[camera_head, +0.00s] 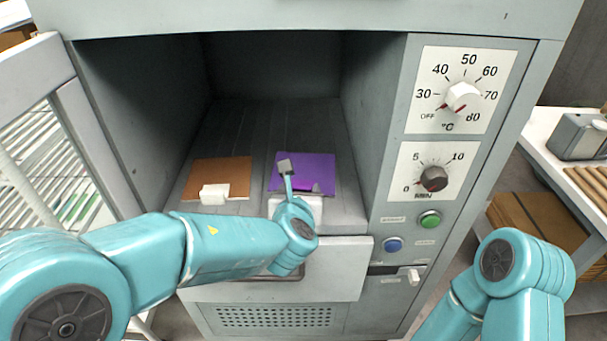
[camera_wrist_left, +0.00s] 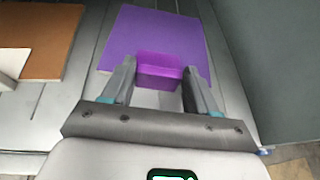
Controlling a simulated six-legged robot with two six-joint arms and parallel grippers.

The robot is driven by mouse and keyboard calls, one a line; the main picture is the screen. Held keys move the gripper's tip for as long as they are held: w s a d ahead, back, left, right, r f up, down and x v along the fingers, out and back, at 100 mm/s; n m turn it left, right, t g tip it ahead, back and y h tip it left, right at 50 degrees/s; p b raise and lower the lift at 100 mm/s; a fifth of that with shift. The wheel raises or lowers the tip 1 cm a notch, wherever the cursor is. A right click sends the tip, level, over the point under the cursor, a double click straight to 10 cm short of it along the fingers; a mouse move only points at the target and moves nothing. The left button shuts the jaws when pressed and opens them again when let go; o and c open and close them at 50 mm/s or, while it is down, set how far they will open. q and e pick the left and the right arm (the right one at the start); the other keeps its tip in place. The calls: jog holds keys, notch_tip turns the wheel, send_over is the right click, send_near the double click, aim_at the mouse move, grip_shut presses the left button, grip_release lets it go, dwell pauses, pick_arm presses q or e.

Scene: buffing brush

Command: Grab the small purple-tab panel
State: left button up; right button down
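A flat purple panel (camera_head: 318,168) lies on the floor of the grey oven, to the right of centre. It also fills the top of the left wrist view (camera_wrist_left: 145,30), with its small purple tab (camera_wrist_left: 158,66) on the near edge. My left gripper (camera_head: 301,178) is at this near edge, its two fingers apart. In the left wrist view the left gripper (camera_wrist_left: 159,72) has one finger on each side of the tab. I cannot tell if the fingers touch it. My right gripper is out of view; only part of my right arm shows.
An orange-brown panel (camera_head: 224,172) with a white tab (camera_head: 214,194) lies left of the purple one. The oven's side walls and roof close in the space. The oven door (camera_head: 75,110) stands open at left. Dials and buttons line the right front.

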pick_arm(q)
jog(key=c, duration=0.5)
jog(key=shift+c, duration=0.2)
